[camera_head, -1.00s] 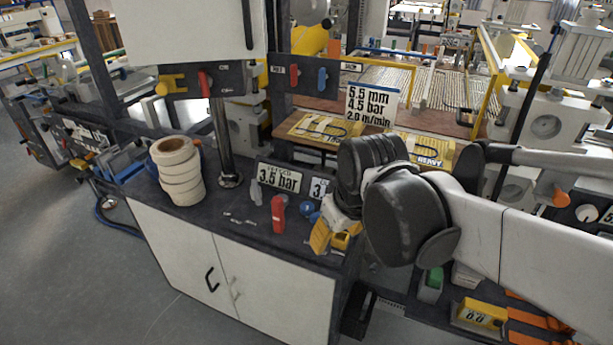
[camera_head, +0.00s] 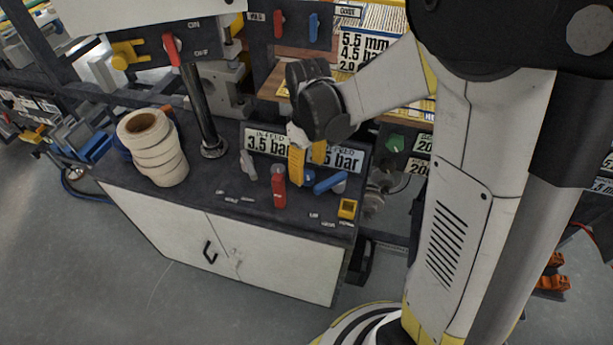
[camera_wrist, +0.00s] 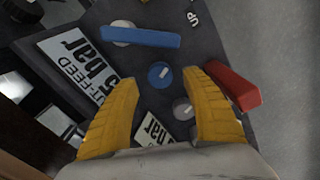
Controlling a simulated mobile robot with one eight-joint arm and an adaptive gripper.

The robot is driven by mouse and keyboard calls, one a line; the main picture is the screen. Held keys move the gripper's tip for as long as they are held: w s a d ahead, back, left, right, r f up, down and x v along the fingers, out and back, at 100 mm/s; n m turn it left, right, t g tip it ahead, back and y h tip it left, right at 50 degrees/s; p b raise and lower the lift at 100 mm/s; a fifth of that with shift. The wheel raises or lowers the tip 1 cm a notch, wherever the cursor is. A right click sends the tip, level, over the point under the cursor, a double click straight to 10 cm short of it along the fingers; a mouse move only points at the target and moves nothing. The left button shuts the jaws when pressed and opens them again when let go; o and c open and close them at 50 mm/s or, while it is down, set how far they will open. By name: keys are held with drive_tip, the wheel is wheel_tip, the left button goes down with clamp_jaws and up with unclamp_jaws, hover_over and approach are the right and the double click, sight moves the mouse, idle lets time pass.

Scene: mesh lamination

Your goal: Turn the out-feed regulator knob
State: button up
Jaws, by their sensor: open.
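The wrist view looks down on the dark bench top between my gripper's (camera_wrist: 163,80) two yellow fingers, which are apart with nothing held. A round blue knob (camera_wrist: 160,75) with a white mark lies between the fingertips. A grey round knob (camera_wrist: 183,108) sits below it, near the right finger. The out-feed sign (camera_wrist: 75,62) is at left, partly covered by the left finger.
A red lever (camera_wrist: 232,87) stands close outside the right finger. A blue lever (camera_wrist: 140,37) on a grey base lies beyond the fingertips. In the head view, a stack of tape rolls (camera_head: 153,148), a metal post (camera_head: 200,110) and a small yellow box (camera_head: 347,208) stand on the bench.

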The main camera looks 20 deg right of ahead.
sight(308, 175)
wheel_tip(308, 175, down, 3)
drive_tip(key=shift+f+b, duration=0.2)
drive_tip(key=shift+b, duration=0.25)
drive_tip(key=shift+c, duration=0.4)
drive_tip(key=c, duration=1.1)
drive_tip(key=shift+m, duration=0.4)
drive_tip(key=m, duration=0.3)
drive_tip(key=shift+m, duration=0.4)
drive_tip(key=m, duration=0.4)
